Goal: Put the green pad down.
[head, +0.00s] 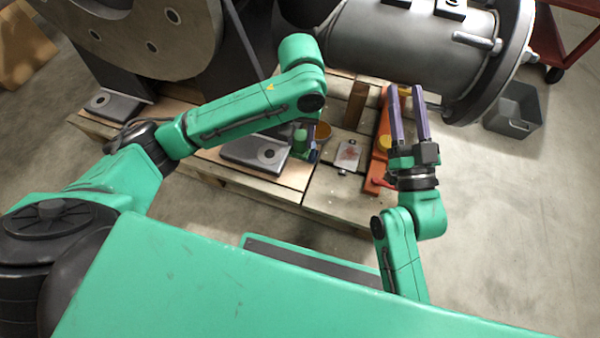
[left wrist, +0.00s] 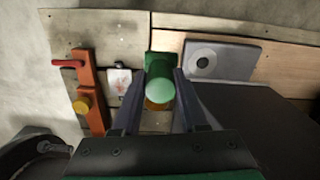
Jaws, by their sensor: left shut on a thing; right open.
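The green pad (left wrist: 159,66) is between the fingertips of my left gripper (left wrist: 153,82). It has a dark green flat part and a pale green round knob, and the gripper is shut on it. In the head view the pad (head: 300,136) shows only partly beneath my left forearm, above the pallet deck. I cannot tell whether it touches the boards. My right gripper (head: 403,92) is open and empty, with its two purple fingers apart over the right side of the pallet.
The wooden pallet (head: 318,192) carries an orange bracket (head: 374,172) with a yellow knob, a pale stained plate (head: 348,156), a brown block (head: 355,104), an orange round thing (head: 323,130) and grey metal feet. Large casing parts stand behind. A grey bin (head: 513,110) is right.

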